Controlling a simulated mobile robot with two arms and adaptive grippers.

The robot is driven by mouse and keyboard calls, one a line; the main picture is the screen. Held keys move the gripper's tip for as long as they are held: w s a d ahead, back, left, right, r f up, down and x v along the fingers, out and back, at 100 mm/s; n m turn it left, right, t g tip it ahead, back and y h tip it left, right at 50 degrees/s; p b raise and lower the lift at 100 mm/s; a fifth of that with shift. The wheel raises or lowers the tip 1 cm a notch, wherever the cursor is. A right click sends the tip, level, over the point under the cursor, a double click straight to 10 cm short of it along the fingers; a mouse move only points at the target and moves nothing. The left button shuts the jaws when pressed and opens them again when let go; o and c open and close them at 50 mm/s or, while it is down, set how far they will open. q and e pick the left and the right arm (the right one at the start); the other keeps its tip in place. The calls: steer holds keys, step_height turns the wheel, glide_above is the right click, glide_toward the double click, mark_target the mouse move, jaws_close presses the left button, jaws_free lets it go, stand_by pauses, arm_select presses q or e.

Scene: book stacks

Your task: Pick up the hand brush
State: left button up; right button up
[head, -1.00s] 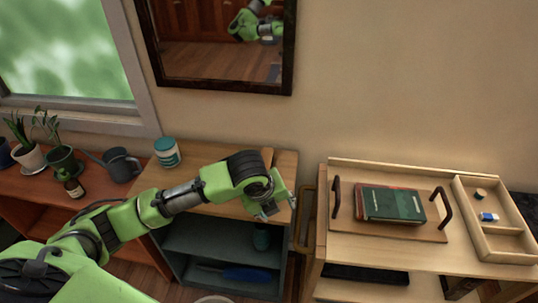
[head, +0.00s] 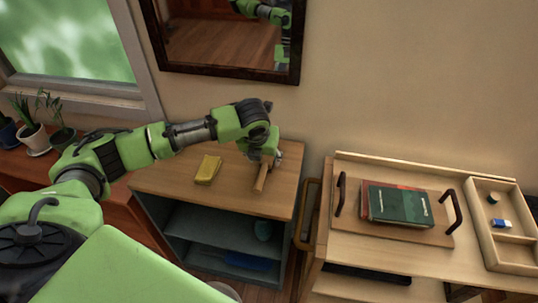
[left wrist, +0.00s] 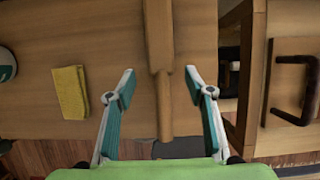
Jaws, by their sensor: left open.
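The hand brush (head: 261,178) lies on the wooden top of the low cabinet, its light wooden handle pointing to the front edge. It also shows in the left wrist view (left wrist: 159,40) as a long wooden piece running down the middle; its bristles cannot be made out. My left gripper (head: 267,160) is over the brush. In the left wrist view its two fingers (left wrist: 159,80) are spread, one on each side of the handle, apart from it. My right gripper is in neither view.
A yellow cloth (head: 208,169) lies left of the brush, also in the left wrist view (left wrist: 70,92). A wooden trolley (head: 335,235) with books (head: 398,205) stands at right. A mirror (head: 228,45) hangs behind. The cabinet top (head: 170,182) has bare room around the brush.

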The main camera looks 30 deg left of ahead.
mark_target(265, 163)
arm_select(q)
steer(key=shift+f, duration=0.2)
steer(key=x, duration=0.2)
steer(key=p+x, duration=0.1)
steer(key=x, duration=0.1)
steer(key=shift+d+f, duration=0.15)
steer(key=shift+f, duration=0.05)
steer(key=shift+w+f, duration=0.2)
steer(key=shift+f, duration=0.1)
steer(key=shift+c, duration=0.9)
jaws_close()
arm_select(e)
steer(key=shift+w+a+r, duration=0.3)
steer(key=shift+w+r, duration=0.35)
